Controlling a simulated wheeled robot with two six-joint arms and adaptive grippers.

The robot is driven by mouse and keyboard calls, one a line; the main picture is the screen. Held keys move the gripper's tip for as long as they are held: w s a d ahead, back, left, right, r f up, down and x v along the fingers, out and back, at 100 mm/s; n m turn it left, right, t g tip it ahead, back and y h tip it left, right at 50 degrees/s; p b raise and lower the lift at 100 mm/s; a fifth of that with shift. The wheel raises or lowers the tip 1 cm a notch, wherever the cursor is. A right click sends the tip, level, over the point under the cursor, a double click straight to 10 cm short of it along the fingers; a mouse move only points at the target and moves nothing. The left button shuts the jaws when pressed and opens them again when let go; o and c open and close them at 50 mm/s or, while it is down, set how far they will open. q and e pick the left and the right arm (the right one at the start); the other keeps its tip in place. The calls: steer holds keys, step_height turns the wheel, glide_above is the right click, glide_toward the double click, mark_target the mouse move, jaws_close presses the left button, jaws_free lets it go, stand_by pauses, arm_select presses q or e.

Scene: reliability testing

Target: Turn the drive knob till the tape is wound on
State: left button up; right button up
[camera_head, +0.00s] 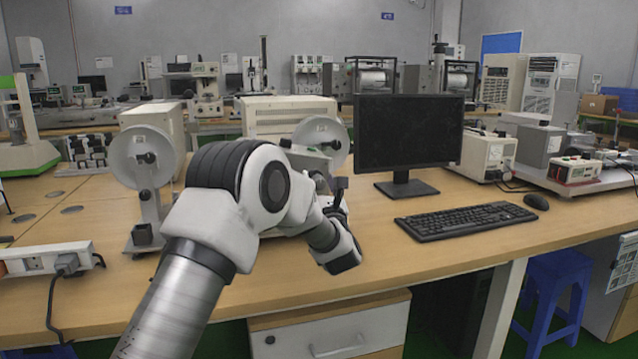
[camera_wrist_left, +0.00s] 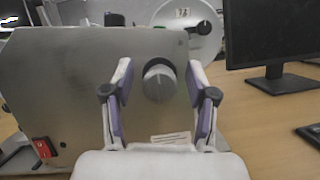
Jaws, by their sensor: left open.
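The drive knob (camera_wrist_left: 159,82) is a grey round knob on the metal front panel (camera_wrist_left: 60,85) of the tape machine, in the left wrist view. My left gripper (camera_wrist_left: 160,78) is open, its purple-lined fingers on either side of the knob in that view; I cannot tell whether they touch it. In the head view my left gripper (camera_head: 340,225) is in front of the machine, and my arm hides the knob and most of the panel. A left reel (camera_head: 142,157) and a right reel (camera_head: 321,140) stand on the machine. The right reel also shows in the wrist view (camera_wrist_left: 205,28).
A monitor (camera_head: 408,132), keyboard (camera_head: 465,220) and mouse (camera_head: 536,201) stand to the right on the wooden bench (camera_head: 400,262). A power strip (camera_head: 48,258) lies at the left. A red switch (camera_wrist_left: 44,147) is low on the panel's left.

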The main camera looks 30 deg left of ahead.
arm_select(q)
jaws_close()
steer(key=shift+m+t+h, duration=0.3)
steer(key=shift+m, duration=0.3)
